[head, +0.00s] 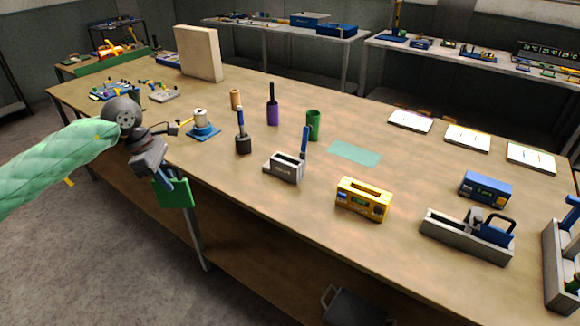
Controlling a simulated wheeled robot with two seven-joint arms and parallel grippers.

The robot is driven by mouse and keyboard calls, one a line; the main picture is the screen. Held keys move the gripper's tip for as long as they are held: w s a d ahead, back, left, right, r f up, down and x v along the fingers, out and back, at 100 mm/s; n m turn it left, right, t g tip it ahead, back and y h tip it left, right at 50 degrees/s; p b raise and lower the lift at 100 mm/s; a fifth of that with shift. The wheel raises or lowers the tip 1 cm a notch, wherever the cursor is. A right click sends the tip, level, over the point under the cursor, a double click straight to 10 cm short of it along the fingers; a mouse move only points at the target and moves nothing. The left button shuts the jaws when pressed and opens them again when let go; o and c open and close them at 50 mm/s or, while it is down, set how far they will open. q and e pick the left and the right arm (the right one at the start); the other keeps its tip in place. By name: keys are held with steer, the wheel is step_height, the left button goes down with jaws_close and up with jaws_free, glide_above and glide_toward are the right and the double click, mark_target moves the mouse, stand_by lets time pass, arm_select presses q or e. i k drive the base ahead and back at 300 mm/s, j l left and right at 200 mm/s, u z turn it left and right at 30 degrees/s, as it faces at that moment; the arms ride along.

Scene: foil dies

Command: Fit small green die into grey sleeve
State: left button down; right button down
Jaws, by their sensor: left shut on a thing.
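My left gripper (166,180) is in front of the table's near edge, at the left. It is shut on a flat green piece, which I take to be the small green die (175,194); the piece hangs below the fingers, and its top is partly hidden by them. A grey block with a slot in its top and a blue lever, probably the grey sleeve (287,172), stands on the table to the right of the gripper, well apart from it. My right gripper is not in view.
Near the grey block stand a dark stamp with a blue handle (243,144), a purple bottle-like tool (272,113), a green cylinder (313,125) and a yellow device (363,199). A blue-based stand (203,131) is closest to the gripper. A green mat (355,154) lies flat behind.

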mark_target(288, 174)
steer(key=i+z, duration=0.15)
steer(key=z, duration=0.2)
steer(key=i+z, duration=0.15)
steer(key=z, duration=0.15)
steer(key=i+j+z, duration=0.1)
steer(key=z, duration=0.25)
steer(key=i, duration=0.05)
